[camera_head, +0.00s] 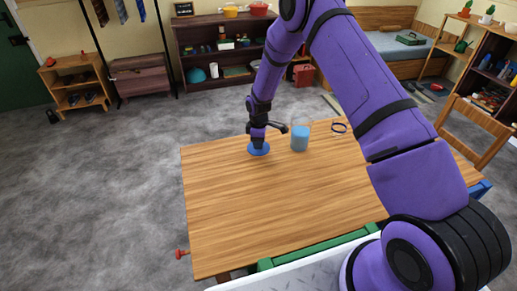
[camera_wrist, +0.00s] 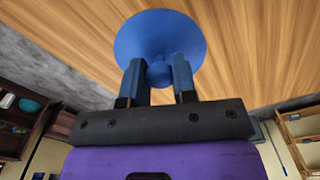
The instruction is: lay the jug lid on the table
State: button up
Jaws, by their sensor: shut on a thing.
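The jug lid (camera_wrist: 160,35) is a blue disc with a round knob. In the wrist view my gripper (camera_wrist: 159,72) is shut on the knob, with one finger on each side. In the head view the lid (camera_head: 259,149) is at the far left part of the wooden table (camera_head: 270,205), below my gripper (camera_head: 258,143). The lid lies flat at or very near the tabletop; I cannot tell whether it touches. A clear jug (camera_head: 300,138) with blue contents stands upright and without a lid just right of my gripper.
A dark ring-shaped thing (camera_head: 339,128) lies on the table right of the jug, near my arm. A wooden chair (camera_head: 475,135) stands at the right. The front and middle of the tabletop are bare. Shelves (camera_head: 225,50) stand far behind.

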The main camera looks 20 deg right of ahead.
jog(key=shift+f, duration=1.75)
jog(key=shift+f, duration=0.1)
jog(key=o, duration=0.9)
